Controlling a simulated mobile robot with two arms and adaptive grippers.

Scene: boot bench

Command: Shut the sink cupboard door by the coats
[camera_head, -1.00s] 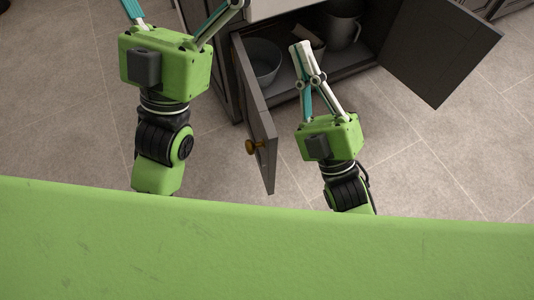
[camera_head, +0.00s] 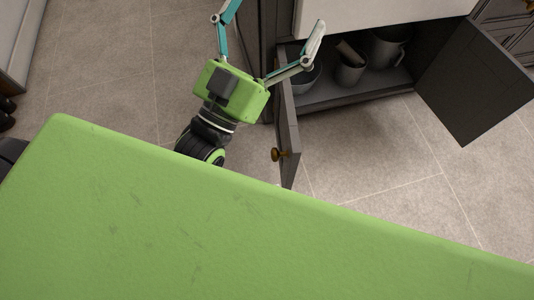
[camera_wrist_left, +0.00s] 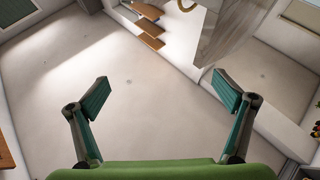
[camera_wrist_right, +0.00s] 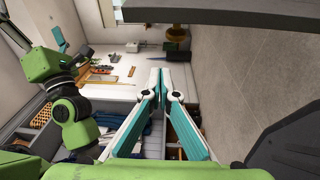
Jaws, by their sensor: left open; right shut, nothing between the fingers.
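The dark cupboard stands open in the head view. Its left door (camera_head: 288,125), with a brass knob (camera_head: 279,154), stands swung out toward me. Its right door (camera_head: 474,80) is also wide open. I cannot tell which door is nearer the coats; no coats are clearly visible. My left gripper (camera_head: 272,18) is open, with one finger over the left door's hinge end; contact is unclear. It is open and empty in the left wrist view (camera_wrist_left: 160,95). My right gripper (camera_wrist_right: 161,82) is shut and empty, below a dark panel (camera_wrist_right: 220,12) and a brass knob (camera_wrist_right: 258,38). The head view does not show it.
Mugs (camera_head: 352,68) and a partly hidden bowl (camera_head: 306,76) stand inside the cupboard. Tiled floor (camera_head: 375,165) is clear in front of it. My green body covers the lower head view. A bench with tools (camera_wrist_right: 105,75) shows in the right wrist view.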

